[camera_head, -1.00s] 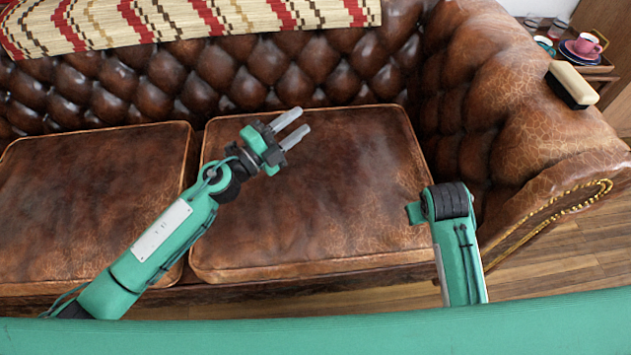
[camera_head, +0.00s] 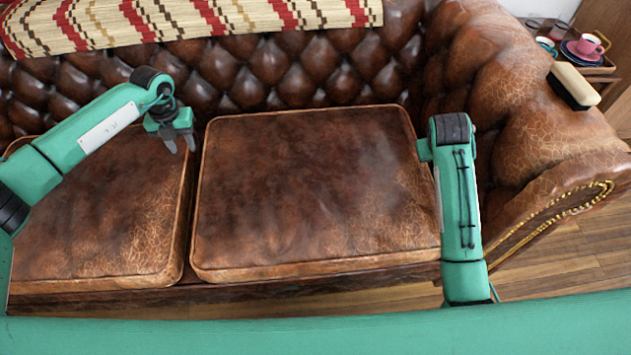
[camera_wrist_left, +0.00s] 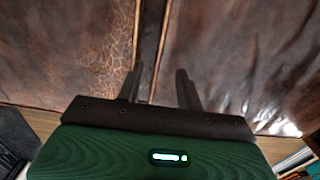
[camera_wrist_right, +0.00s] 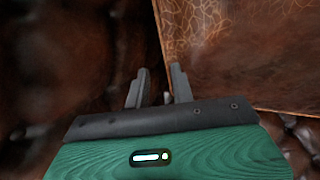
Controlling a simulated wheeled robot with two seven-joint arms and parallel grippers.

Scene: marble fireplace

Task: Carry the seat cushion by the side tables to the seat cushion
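The right brown leather seat cushion (camera_head: 310,190), the one nearer the side table, lies flat on the sofa. The left seat cushion (camera_head: 105,215) lies beside it, with a narrow gap between them. My left gripper (camera_head: 181,146) points down over the back right part of the left cushion, near the gap. In the left wrist view its fingers (camera_wrist_left: 160,72) are apart with nothing between them. My right gripper is hidden in the head view behind its forearm, near the right cushion's right edge. In the right wrist view its fingers (camera_wrist_right: 161,70) are apart and empty, beside a cushion edge (camera_wrist_right: 240,60).
A patterned throw (camera_head: 180,18) covers the backrest. The thick right armrest (camera_head: 520,120) holds a brush (camera_head: 573,86). Behind it a small side table (camera_head: 597,68) carries a pink cup (camera_head: 588,43) and other crockery. Wooden floor (camera_head: 560,255) is clear at the lower right.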

